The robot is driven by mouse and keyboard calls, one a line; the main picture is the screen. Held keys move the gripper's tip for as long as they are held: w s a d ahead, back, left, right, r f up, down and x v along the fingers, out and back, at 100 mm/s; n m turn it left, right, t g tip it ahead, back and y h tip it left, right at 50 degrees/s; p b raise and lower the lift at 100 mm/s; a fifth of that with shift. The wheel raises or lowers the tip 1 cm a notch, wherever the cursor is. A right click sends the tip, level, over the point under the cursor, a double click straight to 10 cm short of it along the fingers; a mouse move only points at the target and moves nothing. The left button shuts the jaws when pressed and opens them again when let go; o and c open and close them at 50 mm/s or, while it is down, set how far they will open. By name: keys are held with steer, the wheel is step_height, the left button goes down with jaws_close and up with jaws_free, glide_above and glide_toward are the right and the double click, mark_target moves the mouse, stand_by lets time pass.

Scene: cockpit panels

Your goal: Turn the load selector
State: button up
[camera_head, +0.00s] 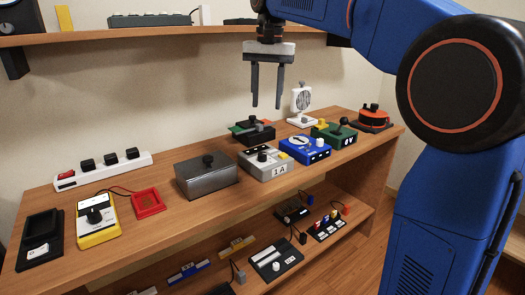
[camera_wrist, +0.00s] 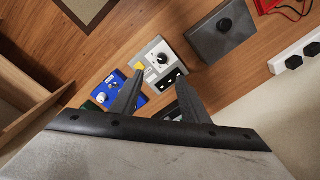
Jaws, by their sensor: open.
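No part is legibly marked as the load selector. A light grey box (camera_head: 265,166) labelled "1A" stands mid-table with a black knob (camera_head: 262,155) and a yellow part. It also shows in the wrist view (camera_wrist: 152,49), its knob (camera_wrist: 163,59) facing up. A dark grey box (camera_head: 207,178) with a black knob (camera_head: 208,160) is left of it. A yellow-and-white meter (camera_head: 97,222) with a black dial is farther left. My gripper (camera_head: 266,106) is open and empty, pointing down above the table and apart from the boxes. In the wrist view its fingers (camera_wrist: 160,76) overlap the light grey box's edge.
A blue box (camera_head: 305,150) and a green "6V" box (camera_head: 334,134) stand right of the grey one. A black-and-green device (camera_head: 254,132) is behind it. A white power strip (camera_head: 103,168) lies at left. A shelf (camera_head: 150,33) runs above; more devices lie below.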

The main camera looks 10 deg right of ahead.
mark_target(262, 154)
steer(key=f, duration=1.1)
steer(key=w+a+f, duration=0.1)
steer(key=f, duration=0.5)
jaws_close()
